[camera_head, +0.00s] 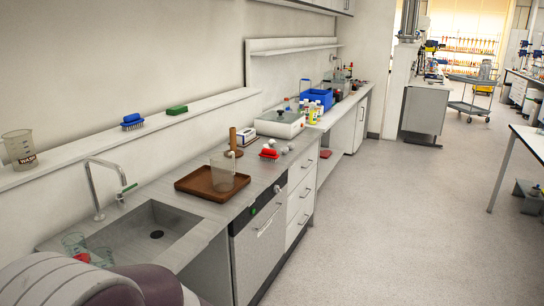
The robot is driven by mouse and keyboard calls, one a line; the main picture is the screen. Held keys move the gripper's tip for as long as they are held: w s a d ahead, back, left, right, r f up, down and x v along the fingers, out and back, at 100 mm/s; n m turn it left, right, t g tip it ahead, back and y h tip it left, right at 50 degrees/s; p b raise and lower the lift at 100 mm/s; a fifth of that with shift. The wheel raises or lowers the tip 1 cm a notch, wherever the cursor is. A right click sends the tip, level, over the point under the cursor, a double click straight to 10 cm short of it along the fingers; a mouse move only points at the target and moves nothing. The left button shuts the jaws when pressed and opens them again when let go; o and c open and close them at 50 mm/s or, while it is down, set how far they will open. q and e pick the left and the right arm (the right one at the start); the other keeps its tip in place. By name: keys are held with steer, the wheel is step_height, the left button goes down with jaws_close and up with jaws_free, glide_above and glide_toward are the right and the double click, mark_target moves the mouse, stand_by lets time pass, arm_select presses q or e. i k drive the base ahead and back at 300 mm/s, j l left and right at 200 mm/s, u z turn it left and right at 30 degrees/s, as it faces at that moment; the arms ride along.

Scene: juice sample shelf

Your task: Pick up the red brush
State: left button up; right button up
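A small red brush (268,154) with dark bristles below it lies on the grey counter (262,174), right of a brown wooden tray (188,183). A clear glass beaker (222,172) stands in the tray. Several small whitish objects lie around the brush, too small to make out. Neither of my grippers is in view, and nothing touches the brush.
A sink (140,232) with a tap (93,190) is at the near left. A wall shelf (90,145) holds a blue brush (132,121), a green brush (177,110) and a beaker (20,148). A white device (281,124) stands behind the red brush.

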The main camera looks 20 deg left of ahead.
mark_target(271, 155)
steer(key=i+l, duration=0.3)
steer(key=l, duration=0.15)
steer(key=i+l, duration=0.6)
steer(key=l, duration=0.25)
steer(key=i+l, duration=0.3)
steer(key=l, duration=0.15)
steer(key=i+l, duration=0.3)
steer(key=i+j, duration=0.2)
steer(key=i, duration=0.3)
steer(key=i+j+u, duration=0.1)
steer(key=i, duration=0.4)
steer(key=i+j, duration=0.2)
steer(key=i, duration=0.35)
